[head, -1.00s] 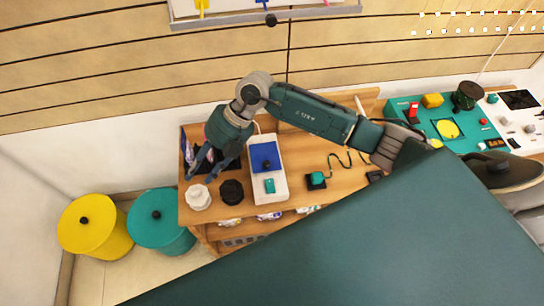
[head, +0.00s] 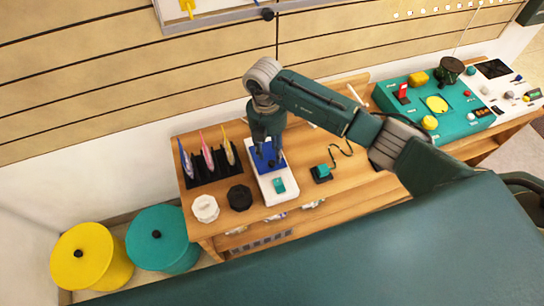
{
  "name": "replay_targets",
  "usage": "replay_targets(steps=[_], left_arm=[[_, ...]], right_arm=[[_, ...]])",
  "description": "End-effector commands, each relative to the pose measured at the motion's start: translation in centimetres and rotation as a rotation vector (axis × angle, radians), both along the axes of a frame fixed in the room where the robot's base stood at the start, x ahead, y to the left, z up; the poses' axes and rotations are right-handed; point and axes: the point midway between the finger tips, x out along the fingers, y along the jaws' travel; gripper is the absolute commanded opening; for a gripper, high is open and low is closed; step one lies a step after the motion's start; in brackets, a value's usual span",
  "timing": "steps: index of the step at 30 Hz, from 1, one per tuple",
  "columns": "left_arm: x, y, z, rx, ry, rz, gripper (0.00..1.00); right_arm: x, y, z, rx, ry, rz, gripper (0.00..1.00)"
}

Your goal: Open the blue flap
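The blue flap (head: 261,163) is on the upper part of a white box (head: 268,194) on the wooden table. It looks flat on the box, though my gripper partly covers it. A small teal block (head: 279,186) is on the same box, below the flap. My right gripper (head: 268,153) points down over the flap's upper part, its fingers close together. I cannot tell whether they touch the flap or how far apart they are. My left gripper is out of view.
A black rack (head: 216,168) with several coloured upright items stands left of the box. White (head: 205,208) and black (head: 240,197) knobs sit in front of it. A teal corded block (head: 321,173) lies right. Teal (head: 161,240) and yellow (head: 89,257) bins stand left of the table.

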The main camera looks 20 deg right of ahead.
Motion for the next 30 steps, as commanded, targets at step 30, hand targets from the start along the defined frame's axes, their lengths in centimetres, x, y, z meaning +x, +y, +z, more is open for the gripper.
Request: replay_targets(steps=[30], left_arm=[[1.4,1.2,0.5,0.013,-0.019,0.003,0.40]], right_arm=[[-0.3,-0.1,-4.2,0.002,-0.001,0.001,0.00]])
